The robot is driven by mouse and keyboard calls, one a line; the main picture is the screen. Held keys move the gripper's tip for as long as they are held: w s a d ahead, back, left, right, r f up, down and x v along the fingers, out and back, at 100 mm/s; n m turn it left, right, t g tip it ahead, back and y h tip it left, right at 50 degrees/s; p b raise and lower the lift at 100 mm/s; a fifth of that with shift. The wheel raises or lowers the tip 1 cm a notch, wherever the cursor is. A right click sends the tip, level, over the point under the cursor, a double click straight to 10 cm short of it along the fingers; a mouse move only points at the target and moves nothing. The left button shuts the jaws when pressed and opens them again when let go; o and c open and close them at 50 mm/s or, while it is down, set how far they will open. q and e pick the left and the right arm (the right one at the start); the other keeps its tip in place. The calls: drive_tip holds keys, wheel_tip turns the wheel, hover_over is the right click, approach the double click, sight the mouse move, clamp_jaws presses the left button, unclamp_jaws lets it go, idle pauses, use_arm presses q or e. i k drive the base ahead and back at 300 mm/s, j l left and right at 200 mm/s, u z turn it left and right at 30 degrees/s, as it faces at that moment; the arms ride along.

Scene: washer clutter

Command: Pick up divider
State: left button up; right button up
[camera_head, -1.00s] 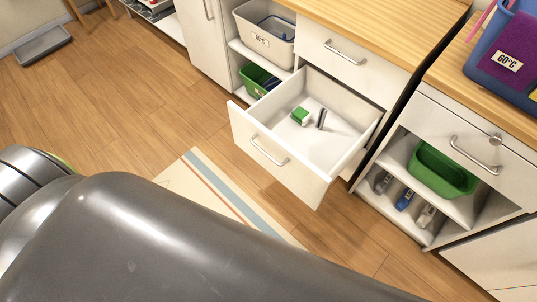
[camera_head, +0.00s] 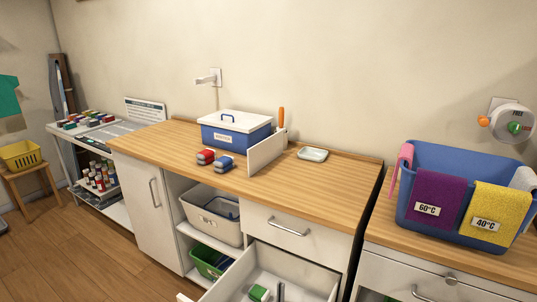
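A white drawer (camera_head: 299,270) is pulled open below the counter. A green and white block (camera_head: 258,293) and a narrow dark upright piece (camera_head: 281,292) are inside it, cut by the bottom edge of the view. Neither of my grippers shows in the head view.
A blue basket with towels (camera_head: 460,190) stands on the right counter. The front middle of the counter is clear.

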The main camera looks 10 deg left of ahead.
sight(260, 156)
drive_tip(key=i+j+z, duration=0.1)
drive_tip(key=z, duration=0.4)
drive_tip(key=j+z, duration=0.7)
drive_tip(key=j, duration=0.55)
drive_tip(key=j+z, duration=0.2)
drive_tip(key=j, duration=0.55)
drive_tip(key=k+j+z, duration=0.1)
drive_tip(key=j+z, duration=0.15)
drive_tip(key=j, duration=0.55)
